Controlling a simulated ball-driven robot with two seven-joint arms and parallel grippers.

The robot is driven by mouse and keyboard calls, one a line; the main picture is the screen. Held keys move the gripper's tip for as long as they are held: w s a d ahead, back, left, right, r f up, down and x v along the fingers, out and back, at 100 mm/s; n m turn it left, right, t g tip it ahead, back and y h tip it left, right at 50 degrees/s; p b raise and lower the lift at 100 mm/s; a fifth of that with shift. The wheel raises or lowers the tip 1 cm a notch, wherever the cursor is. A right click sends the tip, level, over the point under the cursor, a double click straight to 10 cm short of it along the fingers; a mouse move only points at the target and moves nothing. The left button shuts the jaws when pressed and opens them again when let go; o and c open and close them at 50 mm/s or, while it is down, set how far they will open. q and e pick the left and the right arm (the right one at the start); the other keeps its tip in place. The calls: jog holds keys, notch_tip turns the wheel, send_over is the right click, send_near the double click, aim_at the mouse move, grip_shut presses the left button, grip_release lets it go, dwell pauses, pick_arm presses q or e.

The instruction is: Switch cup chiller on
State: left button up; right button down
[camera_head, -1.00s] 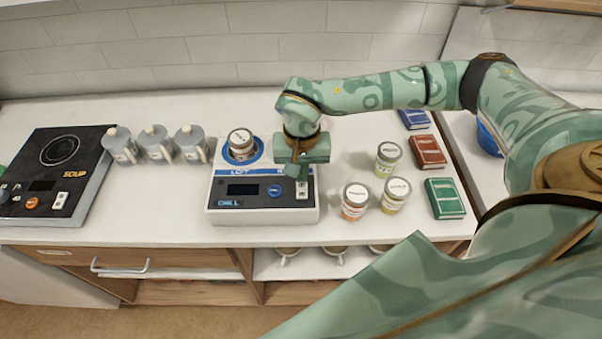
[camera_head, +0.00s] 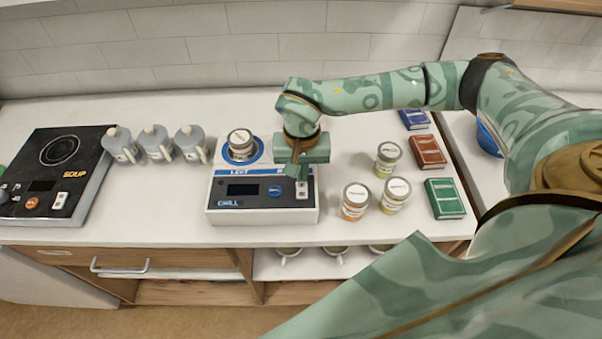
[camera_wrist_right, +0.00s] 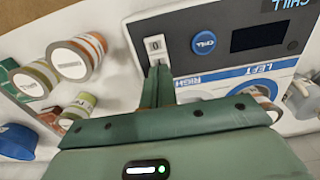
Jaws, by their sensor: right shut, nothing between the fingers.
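The cup chiller (camera_head: 262,214) is a pale box with a dark display, a blue round button (camera_head: 275,191) and a small white rocker switch (camera_head: 302,186) at its front right. The switch also shows in the wrist view (camera_wrist_right: 155,44), marked "0". A lidded tin (camera_head: 241,143) stands on the pad marked LEFT. My right gripper (camera_head: 300,174) is shut and empty, pointing down over the chiller's right side. Its fingertips (camera_wrist_right: 157,68) are right beside the switch; I cannot tell whether they touch it. The gripper hides most of the RIGHT pad. My left gripper is not in view.
A soup hot plate (camera_head: 84,168) and several grey lidded mugs (camera_head: 157,145) are to the left. Several labelled jars (camera_head: 355,201) stand close on the right, with books (camera_head: 444,198) beyond. The white counter (camera_head: 150,215) is clear in front of the mugs.

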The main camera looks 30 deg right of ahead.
aim_at(302, 185)
jog(key=shift+f+b, duration=0.5)
jog(key=shift+f, duration=0.5)
dwell(0.9)
jog(key=shift+r, duration=0.15)
notch_tip(302, 185, up, 7)
jog(key=p, duration=0.6)
jog(key=shift+p, duration=0.3)
jog(key=shift+s+f, duration=0.1)
jog(key=shift+f, duration=0.1)
